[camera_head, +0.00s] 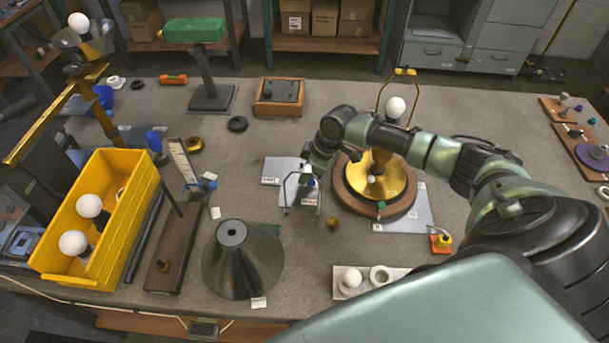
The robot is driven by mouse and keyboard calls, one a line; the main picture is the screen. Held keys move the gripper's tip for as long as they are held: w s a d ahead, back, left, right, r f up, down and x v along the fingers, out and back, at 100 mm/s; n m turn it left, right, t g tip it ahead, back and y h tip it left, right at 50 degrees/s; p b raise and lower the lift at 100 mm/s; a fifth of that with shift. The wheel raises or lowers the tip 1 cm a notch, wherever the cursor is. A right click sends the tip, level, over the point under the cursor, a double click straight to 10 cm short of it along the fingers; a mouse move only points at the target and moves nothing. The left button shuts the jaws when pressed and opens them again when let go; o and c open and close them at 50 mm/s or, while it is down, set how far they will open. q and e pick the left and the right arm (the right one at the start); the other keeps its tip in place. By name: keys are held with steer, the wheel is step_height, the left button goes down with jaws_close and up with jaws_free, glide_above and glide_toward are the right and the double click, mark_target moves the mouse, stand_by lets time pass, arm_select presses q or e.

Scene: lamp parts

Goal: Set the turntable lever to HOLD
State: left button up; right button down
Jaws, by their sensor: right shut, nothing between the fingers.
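The turntable (352,203) is a round wooden base right of centre, carrying a brass dish (399,180) with a wire loop and a white bulb above it. A small green-tipped piece (381,206) at its front edge may be the lever; I cannot tell its setting. Small labels lie on the grey plates around it, too small to read. My right gripper (305,196) is shut and empty, left of the turntable above a grey plate (282,168). My right forearm crosses over the turntable's back and hides part of it. My left gripper is out of view.
A dark cone shade (242,262) stands front-left of the gripper. A yellow bin (110,225) with white bulbs is at the left. A white holder (365,284) with a bulb sits in front. A small orange-and-yellow item (440,242) lies right of the turntable.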

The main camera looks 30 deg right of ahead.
steer(key=shift+d, duration=0.1)
steer(key=b+v, duration=0.1)
steer(key=v, duration=0.6)
steer(key=shift+s+b, duration=0.1)
steer(key=shift+b, duration=0.2)
steer(key=shift+r, duration=0.35)
